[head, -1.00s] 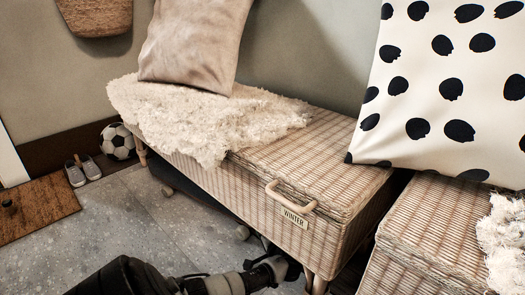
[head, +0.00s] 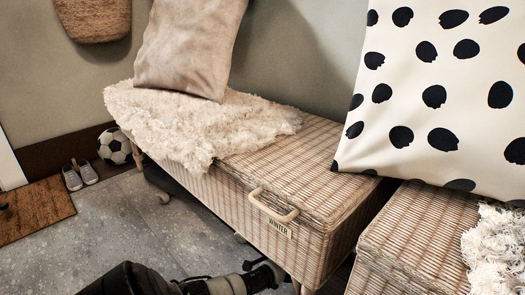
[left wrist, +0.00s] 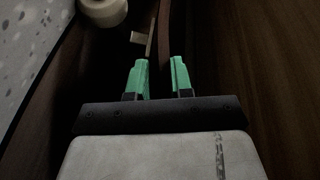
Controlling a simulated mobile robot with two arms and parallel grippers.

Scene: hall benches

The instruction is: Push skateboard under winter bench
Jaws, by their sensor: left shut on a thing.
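The wicker bench with the WINTER label (head: 281,229) stands along the wall, with a lid and a looped handle. The skateboard is dark and lies low along the bench's front underside; its pale wheels (head: 162,198) show below the bench edge, and most of the deck is hidden in shadow. My left gripper (head: 270,271) is low at the bench's near end. In the left wrist view its green fingertips (left wrist: 162,75) are closed with a narrow gap on a thin reddish-brown edge, which looks like the skateboard's deck, beside a cream wheel (left wrist: 103,8). My right gripper is not in view.
A second wicker bench (head: 400,235) with a spotted cushion (head: 425,95) stands at the right. A fleece (head: 200,120) and a beige cushion (head: 190,45) lie on the winter bench. A football (head: 114,146), shoes (head: 80,175) and a mat (head: 38,207) are at the left. The grey floor before the bench is clear.

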